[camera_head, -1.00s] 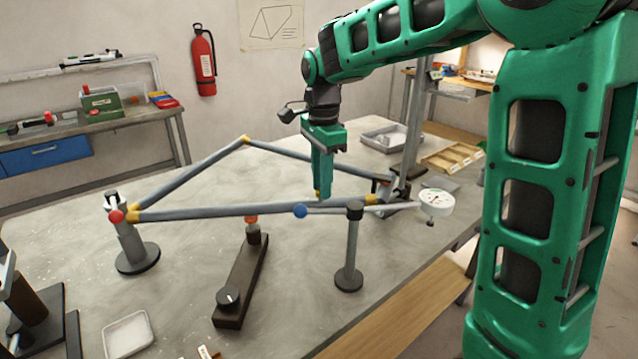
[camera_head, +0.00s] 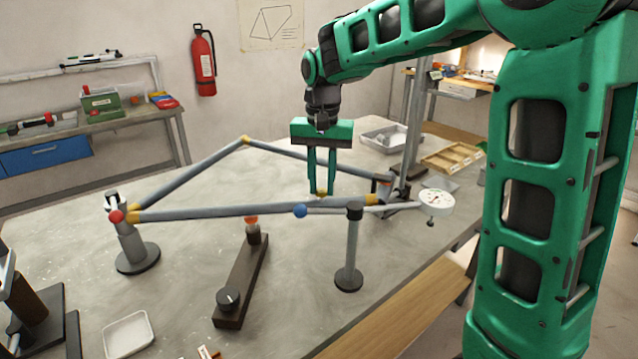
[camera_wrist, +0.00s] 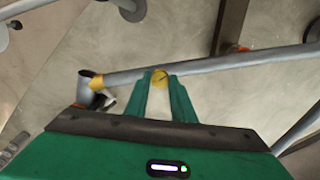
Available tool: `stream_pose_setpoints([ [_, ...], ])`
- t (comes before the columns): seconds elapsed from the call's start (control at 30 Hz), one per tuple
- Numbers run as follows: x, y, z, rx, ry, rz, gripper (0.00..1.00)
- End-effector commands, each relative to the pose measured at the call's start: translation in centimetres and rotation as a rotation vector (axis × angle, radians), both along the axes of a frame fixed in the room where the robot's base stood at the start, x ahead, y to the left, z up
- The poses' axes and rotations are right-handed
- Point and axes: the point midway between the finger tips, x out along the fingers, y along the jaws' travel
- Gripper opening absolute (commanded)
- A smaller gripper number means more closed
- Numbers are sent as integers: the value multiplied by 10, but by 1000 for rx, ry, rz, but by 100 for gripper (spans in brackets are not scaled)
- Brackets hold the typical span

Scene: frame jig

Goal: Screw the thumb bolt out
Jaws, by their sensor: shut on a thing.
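The thumb bolt (camera_wrist: 159,76) shows in the wrist view as a round yellow head with a dark mark, between the two fingertips, at the tube's edge. In the head view only a little yellow of it shows at the fingertips. My gripper (camera_head: 321,190) points straight down over the front tube (camera_head: 225,211) of the frame, near its right end, and is shut on the bolt head. The bolt's shank is hidden, so I cannot tell how deep it sits.
A dial gauge (camera_head: 436,202) stands right of the tube end. A post (camera_head: 348,255) with a blue-ended rod is in front of the tube. A dark bar with a knob (camera_head: 240,282) and a white tray (camera_head: 128,335) are at the front left.

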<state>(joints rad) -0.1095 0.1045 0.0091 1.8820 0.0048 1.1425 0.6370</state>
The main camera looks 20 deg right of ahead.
Motion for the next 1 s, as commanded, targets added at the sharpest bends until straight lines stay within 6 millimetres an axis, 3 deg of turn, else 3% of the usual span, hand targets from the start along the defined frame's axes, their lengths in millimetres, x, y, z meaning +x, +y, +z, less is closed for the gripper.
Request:
stream_pose_setpoints([
  [1.0, 2, 0, 0, -1, -5, 956, 0],
])
